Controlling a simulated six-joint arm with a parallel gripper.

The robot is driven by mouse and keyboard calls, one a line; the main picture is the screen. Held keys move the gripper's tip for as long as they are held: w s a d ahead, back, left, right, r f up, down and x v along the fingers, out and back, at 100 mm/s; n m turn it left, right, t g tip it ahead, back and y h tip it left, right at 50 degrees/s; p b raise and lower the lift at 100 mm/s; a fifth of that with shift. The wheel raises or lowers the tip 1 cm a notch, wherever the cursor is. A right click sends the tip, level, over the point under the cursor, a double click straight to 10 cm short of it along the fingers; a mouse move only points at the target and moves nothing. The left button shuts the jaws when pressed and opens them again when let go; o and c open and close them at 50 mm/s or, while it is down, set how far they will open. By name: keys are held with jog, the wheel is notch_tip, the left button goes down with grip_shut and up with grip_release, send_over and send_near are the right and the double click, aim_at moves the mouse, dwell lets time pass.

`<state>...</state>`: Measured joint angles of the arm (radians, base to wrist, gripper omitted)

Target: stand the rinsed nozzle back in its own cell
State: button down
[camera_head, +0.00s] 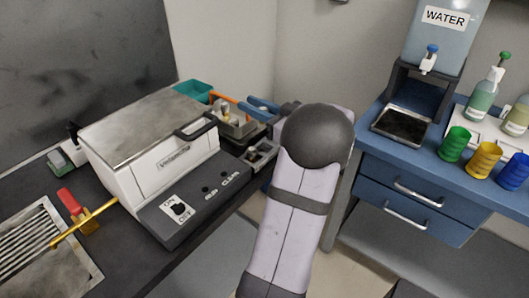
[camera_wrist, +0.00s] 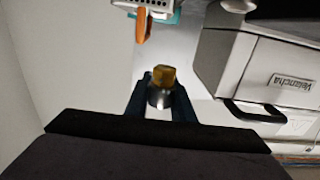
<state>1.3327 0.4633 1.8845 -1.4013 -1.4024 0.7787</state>
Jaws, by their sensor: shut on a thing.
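My gripper (camera_wrist: 160,98) is shut on the nozzle (camera_wrist: 164,75), a small piece with a brass-coloured end and a silvery metal body, seen between the dark blue fingers in the wrist view. In the head view the blue fingers (camera_head: 263,107) show behind my arm, near a metal tray (camera_head: 236,130) at the back corner of the bench; the held nozzle cannot be made out there. A small dark holder (camera_head: 262,155) with square openings sits at the bench edge beside my arm. I cannot tell which cell belongs to the nozzle.
A white machine (camera_head: 160,140) with a black handle fills the bench; it also shows in the wrist view (camera_wrist: 258,70). A teal bin (camera_head: 193,89) and an orange-handled item (camera_head: 228,100) stand behind it. A water dispenser (camera_head: 440,40) and coloured cups (camera_head: 484,160) are right.

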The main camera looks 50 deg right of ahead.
jog(key=shift+s+f, duration=0.15)
jog(key=shift+f, duration=0.05)
jog(key=shift+f+b, duration=0.55)
jog(key=shift+f, duration=4.35)
jog(key=shift+f, duration=0.1)
jog(key=shift+f, duration=0.1)
jog(key=c, duration=1.8)
grip_release()
jog(key=s, duration=1.2)
